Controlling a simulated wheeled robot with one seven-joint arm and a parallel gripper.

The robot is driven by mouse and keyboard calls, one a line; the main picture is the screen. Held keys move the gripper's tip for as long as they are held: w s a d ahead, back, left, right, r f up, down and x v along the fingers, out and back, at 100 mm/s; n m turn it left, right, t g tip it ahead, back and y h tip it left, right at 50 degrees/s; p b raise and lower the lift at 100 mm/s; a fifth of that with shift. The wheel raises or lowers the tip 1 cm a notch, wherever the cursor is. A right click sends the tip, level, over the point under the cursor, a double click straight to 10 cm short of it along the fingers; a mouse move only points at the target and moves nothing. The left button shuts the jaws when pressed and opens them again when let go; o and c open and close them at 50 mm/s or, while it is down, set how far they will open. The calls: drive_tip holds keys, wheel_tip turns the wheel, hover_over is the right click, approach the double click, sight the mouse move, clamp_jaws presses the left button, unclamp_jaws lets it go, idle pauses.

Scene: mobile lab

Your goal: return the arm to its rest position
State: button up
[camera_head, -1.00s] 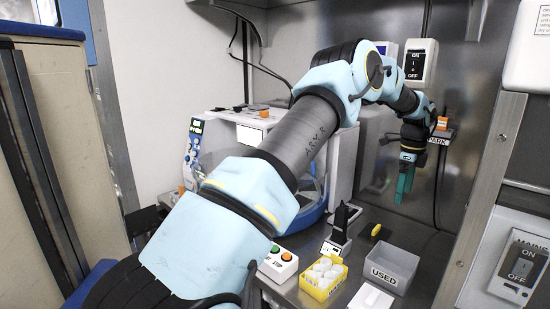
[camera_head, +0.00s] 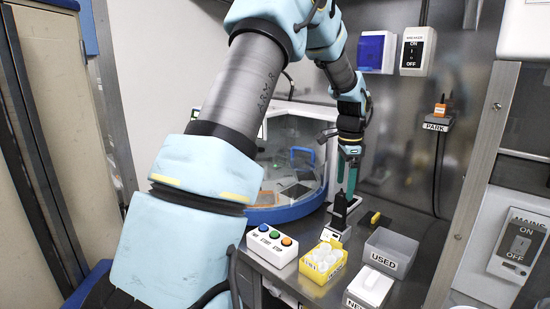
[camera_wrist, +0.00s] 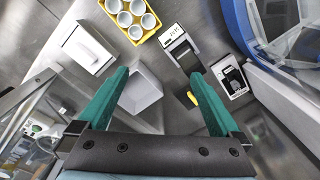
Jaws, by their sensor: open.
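My arm rises from the lower left of the head view and bends down over the back of the bench. My gripper (camera_head: 347,178) hangs there, pointing down, beside the rounded machine and behind the black upright device. In the wrist view my gripper's two green fingers (camera_wrist: 158,98) are wide apart with nothing held between them. Below and between them lie the grey bin (camera_wrist: 141,90) and the metal bench top. Part of the machine is hidden behind my arm.
The blue-based machine (camera_head: 262,214) stands left of my gripper. The black upright device (camera_head: 340,209), button box (camera_head: 270,244), yellow cup tray (camera_head: 317,274), USED bin (camera_head: 391,244) and lidded white box (camera_head: 372,287) crowd the bench. A PARK holder (camera_head: 437,124) is on the right wall.

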drive_tip(key=s+a+f+n+b, duration=0.2)
drive_tip(key=s+a+n, duration=0.6)
drive_tip(key=a, duration=0.5)
drive_tip(key=s+a+f+n+t+b, duration=0.1)
drive_tip(key=s+a+f+n+b, duration=0.2)
drive_tip(key=s+a+f+n, duration=0.2)
drive_tip(key=s+a+n, duration=0.3)
drive_tip(key=s+a, duration=0.3)
drive_tip(key=a, duration=0.2)
drive_tip(key=shift+a, duration=0.25)
drive_tip(key=shift+f, duration=0.1)
drive_tip(key=shift+c, duration=0.4)
